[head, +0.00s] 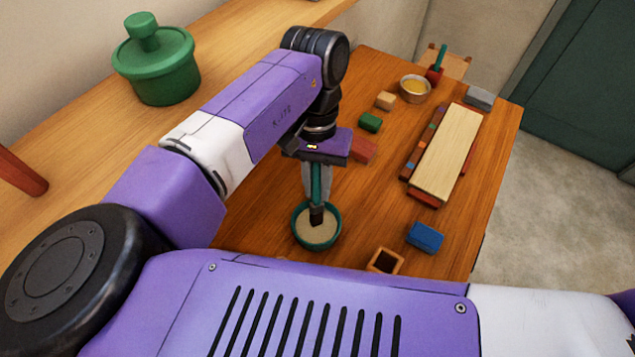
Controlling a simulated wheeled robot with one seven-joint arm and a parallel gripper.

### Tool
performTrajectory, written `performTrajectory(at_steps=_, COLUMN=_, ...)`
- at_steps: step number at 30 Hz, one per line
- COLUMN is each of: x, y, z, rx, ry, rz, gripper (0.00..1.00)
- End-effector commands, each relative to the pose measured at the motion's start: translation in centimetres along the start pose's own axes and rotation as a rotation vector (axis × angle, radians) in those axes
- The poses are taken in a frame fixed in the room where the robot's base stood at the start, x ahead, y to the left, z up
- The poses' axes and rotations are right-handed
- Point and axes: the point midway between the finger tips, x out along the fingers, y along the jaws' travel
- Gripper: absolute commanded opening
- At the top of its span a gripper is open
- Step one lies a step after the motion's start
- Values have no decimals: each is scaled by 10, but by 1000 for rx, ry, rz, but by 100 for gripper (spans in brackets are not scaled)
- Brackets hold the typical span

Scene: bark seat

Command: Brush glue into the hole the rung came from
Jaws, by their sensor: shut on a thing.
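My gripper (317,190) points down and is shut on a brush with a teal handle (317,180) and a dark lower end. The brush stands about upright, its dark end at or in the pale, grainy-looking contents of a green bowl (298,236). A metal bowl (404,92) with yellow contents, possibly glue, stands at the far end of the table. A long pale board (449,150) lies at the right, with coloured blocks along its left side and a red piece at its near end. I cannot make out a rung hole or a loose rung.
The wooden table (350,250) also holds a green block (370,122), a tan block (385,100), a reddish block (363,150), a blue block (425,237), a grey block (480,97) and an open wooden box (398,264). A green lidded pot (160,75) stands left.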

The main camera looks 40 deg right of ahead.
Motion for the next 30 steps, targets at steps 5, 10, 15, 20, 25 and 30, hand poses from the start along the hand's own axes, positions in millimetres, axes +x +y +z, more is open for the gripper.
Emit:
performTrajectory(at_steps=5, x=2, y=0, z=0, rx=0, ry=0, rz=0, gripper=0)
performTrajectory(at_steps=10, x=4, y=0, z=-1, rx=0, ry=0, rz=1, gripper=0)
performTrajectory(at_steps=15, x=6, y=0, z=-1, rx=0, ry=0, rz=1, gripper=0)
performTrajectory(at_steps=20, x=8, y=0, z=-2, rx=0, ry=0, rz=1, gripper=0)
performTrajectory(at_steps=25, x=8, y=-1, z=-2, rx=0, ry=0, rz=1, gripper=0)
performTrajectory(at_steps=30, x=8, y=-1, z=-2, rx=0, ry=0, rz=0, gripper=0)
